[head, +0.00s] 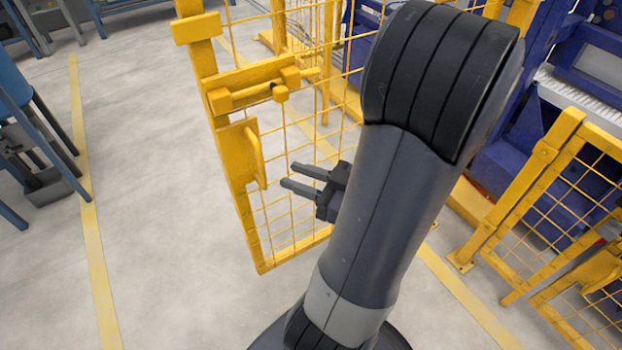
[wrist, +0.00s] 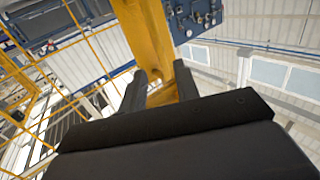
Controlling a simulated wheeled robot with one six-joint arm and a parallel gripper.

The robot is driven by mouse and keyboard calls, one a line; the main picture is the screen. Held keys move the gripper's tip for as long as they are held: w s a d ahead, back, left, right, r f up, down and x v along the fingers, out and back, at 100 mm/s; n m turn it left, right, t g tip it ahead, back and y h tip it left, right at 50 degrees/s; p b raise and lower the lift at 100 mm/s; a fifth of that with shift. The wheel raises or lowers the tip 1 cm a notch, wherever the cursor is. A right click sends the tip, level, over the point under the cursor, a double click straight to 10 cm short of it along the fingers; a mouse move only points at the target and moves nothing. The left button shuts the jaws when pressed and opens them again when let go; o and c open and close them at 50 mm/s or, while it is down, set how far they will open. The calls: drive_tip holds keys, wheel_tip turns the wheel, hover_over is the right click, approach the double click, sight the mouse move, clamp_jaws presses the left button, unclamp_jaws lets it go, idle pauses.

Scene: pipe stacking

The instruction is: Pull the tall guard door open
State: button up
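The tall guard door (head: 243,195) is a yellow frame with wire mesh, left of centre in the head view. In the wrist view a yellow post (wrist: 150,40) shows beyond the open fingers (wrist: 160,85). Nothing is visibly held.
Yellow mesh fence panels (head: 540,190) stand at the right, with blue machinery (head: 510,150) behind. Grey floor (head: 160,200) at the left is clear up to a yellow line (head: 95,240). A blue-framed bench or rack (head: 30,130) stands at the far left.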

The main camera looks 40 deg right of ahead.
drive_tip(key=shift+v, duration=1.15)
drive_tip(key=shift+w, duration=0.1)
hover_over(266, 188)
drive_tip(key=shift+w+d, duration=0.1)
drive_tip(key=shift+w, duration=0.25)
idle(0.4)
drive_tip(key=shift+s, duration=0.15)
